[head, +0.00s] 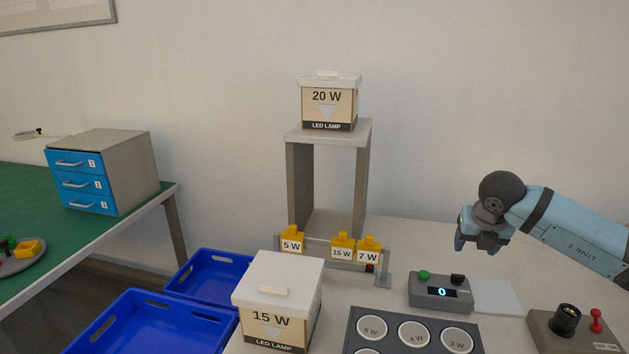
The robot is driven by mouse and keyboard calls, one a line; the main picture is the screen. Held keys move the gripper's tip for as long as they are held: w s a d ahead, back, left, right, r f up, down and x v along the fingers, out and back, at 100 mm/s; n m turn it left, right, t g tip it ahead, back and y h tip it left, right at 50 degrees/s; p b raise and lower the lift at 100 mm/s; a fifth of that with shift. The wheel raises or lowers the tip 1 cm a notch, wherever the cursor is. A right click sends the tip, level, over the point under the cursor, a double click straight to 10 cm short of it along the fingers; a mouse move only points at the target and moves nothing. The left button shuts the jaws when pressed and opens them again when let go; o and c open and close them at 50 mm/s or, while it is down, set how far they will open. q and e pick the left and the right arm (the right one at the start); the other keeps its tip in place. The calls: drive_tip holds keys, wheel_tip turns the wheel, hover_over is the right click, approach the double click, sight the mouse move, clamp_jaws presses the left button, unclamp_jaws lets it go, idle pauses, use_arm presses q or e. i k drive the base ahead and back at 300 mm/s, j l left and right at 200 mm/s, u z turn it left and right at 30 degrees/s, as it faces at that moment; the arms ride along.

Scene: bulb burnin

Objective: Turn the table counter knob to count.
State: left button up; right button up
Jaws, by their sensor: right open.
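The table counter (440,293) is a grey box on the light table at the right. Its display shows a glowing 0. On its top are a green button (424,275) at the left and a black knob (457,279) at the right. My right gripper (480,244) hangs above and behind the counter in the picture, pointing down, open and empty. It is apart from the knob. My left gripper is not in view.
A test device (570,333) with a black socket and red lever stands at the right. A tray with round labelled wells (379,323) lies in front. A 15 W box (277,300), a rack with yellow tags (383,266) and blue bins (150,325) are to the left.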

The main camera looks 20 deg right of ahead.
sight(457, 280)
drive_tip(key=k, duration=1)
